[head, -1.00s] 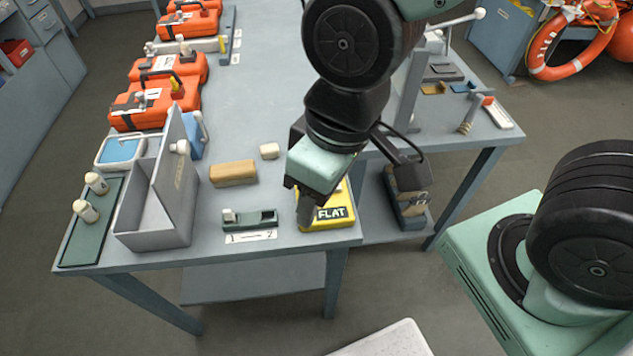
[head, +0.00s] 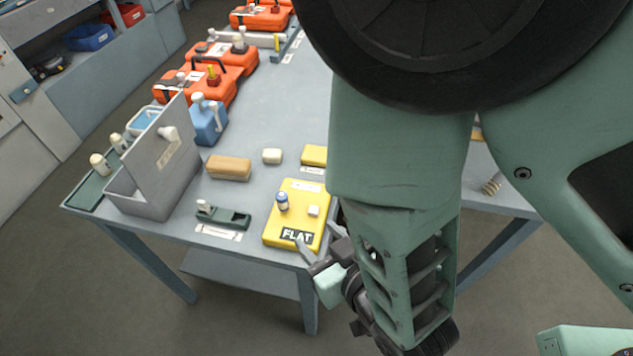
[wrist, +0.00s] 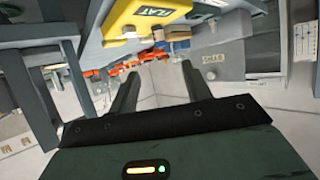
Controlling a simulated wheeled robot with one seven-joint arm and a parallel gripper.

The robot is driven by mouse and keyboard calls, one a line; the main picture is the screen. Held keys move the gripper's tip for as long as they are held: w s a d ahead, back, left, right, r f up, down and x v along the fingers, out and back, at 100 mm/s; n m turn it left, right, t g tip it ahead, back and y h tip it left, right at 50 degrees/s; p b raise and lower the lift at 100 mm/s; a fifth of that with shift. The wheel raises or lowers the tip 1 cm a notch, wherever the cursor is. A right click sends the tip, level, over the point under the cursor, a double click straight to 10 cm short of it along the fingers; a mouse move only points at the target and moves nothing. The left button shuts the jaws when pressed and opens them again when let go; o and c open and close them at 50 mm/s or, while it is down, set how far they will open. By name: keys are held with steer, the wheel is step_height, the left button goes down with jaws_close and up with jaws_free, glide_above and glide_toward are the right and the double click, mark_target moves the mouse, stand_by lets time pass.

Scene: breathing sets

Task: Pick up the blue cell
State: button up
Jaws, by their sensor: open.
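The blue cell (head: 282,201) is a small blue cylinder with a whitish top. My gripper (head: 320,248) is beside the tray's front right edge, apart from the cell and partly hidden by my arm. In the wrist view its fingers (wrist: 158,88) are spread with nothing between them, and the yellow tray (wrist: 118,24) shows at the top.
A green holder (head: 224,216) with a pale cell in its left end lies left of the tray. Orange cases (head: 222,64) line the far side. My arm hides the table's right side.

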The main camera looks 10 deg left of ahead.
mark_target(285, 200)
steer(key=b+x, duration=0.5)
steer(key=b, duration=0.6)
steer(key=shift+w+d+f+b, duration=0.1)
steer(key=shift+d+f+b, duration=0.05)
steer(key=shift+b, duration=0.15)
steer(key=x, duration=1.2)
steer(key=shift+a+r, duration=0.2)
steer(key=shift+r, duration=0.25)
jaws_close()
